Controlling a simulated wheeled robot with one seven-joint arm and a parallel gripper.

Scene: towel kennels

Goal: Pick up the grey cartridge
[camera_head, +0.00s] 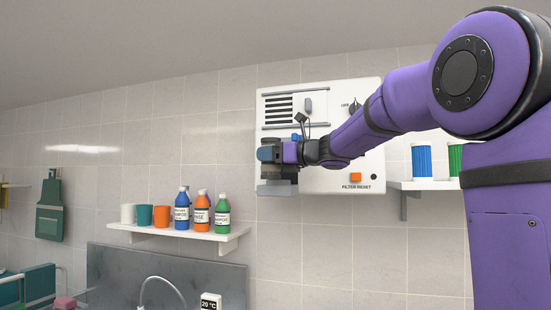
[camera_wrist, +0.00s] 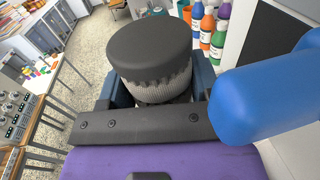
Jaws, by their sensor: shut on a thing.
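The cartridge (camera_wrist: 150,50) has a dark grey round cap and a pale grey pleated body in the wrist view. My gripper (camera_wrist: 158,95) is shut on it, with a blue finger on each side of the pleated part. The lower end of the cartridge is hidden by the gripper. In the head view my gripper (camera_head: 270,154) is in front of the lower left of a white wall unit (camera_head: 329,183), and the cartridge is small and hard to make out there.
A light grey block or ledge (camera_head: 277,188) shows just below my gripper. The unit has an orange button (camera_head: 356,178) marked FILTER RESET. A shelf (camera_head: 170,232) with cups and bottles is to the left. Another shelf (camera_head: 420,186) holds blue and green containers.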

